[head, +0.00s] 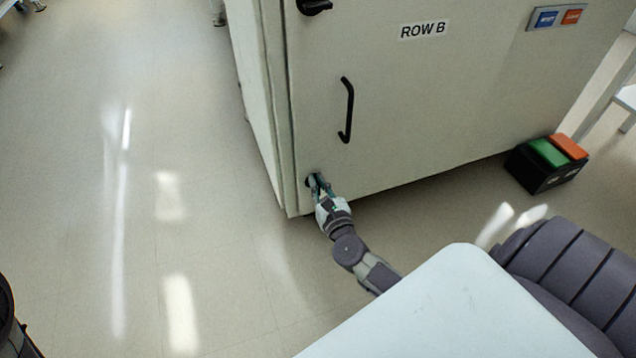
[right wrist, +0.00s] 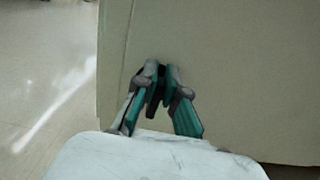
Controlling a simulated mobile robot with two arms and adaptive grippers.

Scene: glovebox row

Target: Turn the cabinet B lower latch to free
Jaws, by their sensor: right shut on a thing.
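The cabinet marked ROW B (head: 400,110) stands in the upper middle of the head view, its door shut. Its black lower latch sits near the door's bottom left corner and is mostly hidden by my gripper. My right gripper (head: 318,184) reaches up to that corner and is shut on the lower latch. In the right wrist view the gripper's two teal-edged fingers (right wrist: 162,92) close on the small dark latch (right wrist: 154,98) against the door panel. I cannot tell the latch's angle. My left gripper is not in view.
A black upper latch (head: 314,6) sits at the head view's top edge. A black bar handle (head: 347,110) is on the door. A box with green and orange tops (head: 548,162) stands on the floor at right. The floor (head: 130,200) left of the cabinet is clear.

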